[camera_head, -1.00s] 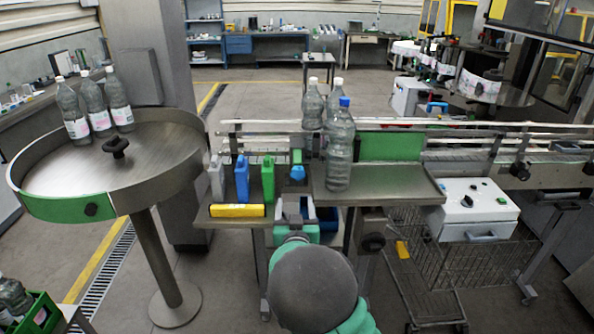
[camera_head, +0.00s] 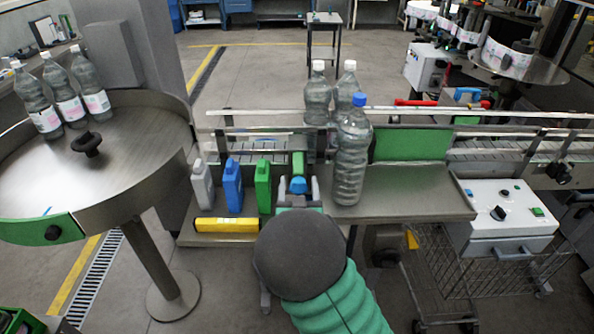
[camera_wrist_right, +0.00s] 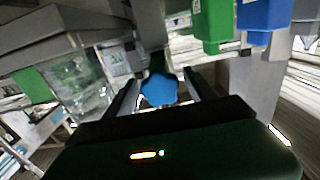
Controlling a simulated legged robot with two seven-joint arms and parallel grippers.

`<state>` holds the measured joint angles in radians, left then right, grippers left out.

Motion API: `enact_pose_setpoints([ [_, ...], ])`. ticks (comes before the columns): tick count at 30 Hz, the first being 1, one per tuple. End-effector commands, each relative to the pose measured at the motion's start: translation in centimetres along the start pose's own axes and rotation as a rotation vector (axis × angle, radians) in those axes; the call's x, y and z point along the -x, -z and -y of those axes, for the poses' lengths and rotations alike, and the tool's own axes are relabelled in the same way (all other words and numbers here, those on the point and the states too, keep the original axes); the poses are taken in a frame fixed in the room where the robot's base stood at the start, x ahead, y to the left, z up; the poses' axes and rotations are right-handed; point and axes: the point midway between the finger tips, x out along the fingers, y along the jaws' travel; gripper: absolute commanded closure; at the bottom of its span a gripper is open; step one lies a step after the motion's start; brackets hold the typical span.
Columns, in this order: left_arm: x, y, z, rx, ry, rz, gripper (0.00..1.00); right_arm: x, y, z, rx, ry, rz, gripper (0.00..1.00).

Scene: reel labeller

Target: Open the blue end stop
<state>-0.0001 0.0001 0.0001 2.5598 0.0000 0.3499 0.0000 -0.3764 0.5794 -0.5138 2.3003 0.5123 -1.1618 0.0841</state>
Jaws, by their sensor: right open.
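The blue end stop shows as a small blue knob (camera_head: 298,186) at the front of the conveyor, below a short green block (camera_head: 298,164). In the right wrist view the blue knob (camera_wrist_right: 158,90) is near the middle. My right gripper (camera_head: 300,192) is open, with one finger on either side of the knob. In the right wrist view its two fingers (camera_wrist_right: 160,98) also flank the knob. I cannot tell whether they touch it. My left gripper is not in view.
A blue-capped bottle (camera_head: 352,155) stands close to the right of my gripper. Grey, blue (camera_head: 232,186) and green (camera_head: 263,187) containers stand to the left, behind a yellow bar (camera_head: 226,225). A round table (camera_head: 120,165) with bottles is further left.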

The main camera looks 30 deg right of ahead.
Motion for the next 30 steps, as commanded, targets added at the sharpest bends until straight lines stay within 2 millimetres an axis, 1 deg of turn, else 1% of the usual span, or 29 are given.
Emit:
enact_pose_setpoints([
  [8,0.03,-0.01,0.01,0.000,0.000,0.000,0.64,0.32,0.07,0.01,0.000,0.000,-0.001,0.36],
  [9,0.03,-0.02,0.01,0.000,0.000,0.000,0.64,0.27,0.05,0.00,0.000,0.000,-0.001,0.37],
  [16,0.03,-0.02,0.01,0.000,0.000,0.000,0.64,-0.14,-0.18,-0.07,-0.001,0.000,0.003,0.67],
  [23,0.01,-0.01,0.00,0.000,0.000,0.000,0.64,-0.08,-0.34,0.06,0.000,0.003,0.007,0.97],
  [24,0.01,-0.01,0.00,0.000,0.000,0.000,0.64,-0.07,-0.38,0.04,0.001,0.003,0.008,1.00],
  [30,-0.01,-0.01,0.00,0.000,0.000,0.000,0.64,-0.03,-0.53,-0.05,0.002,0.001,0.012,1.00],
])
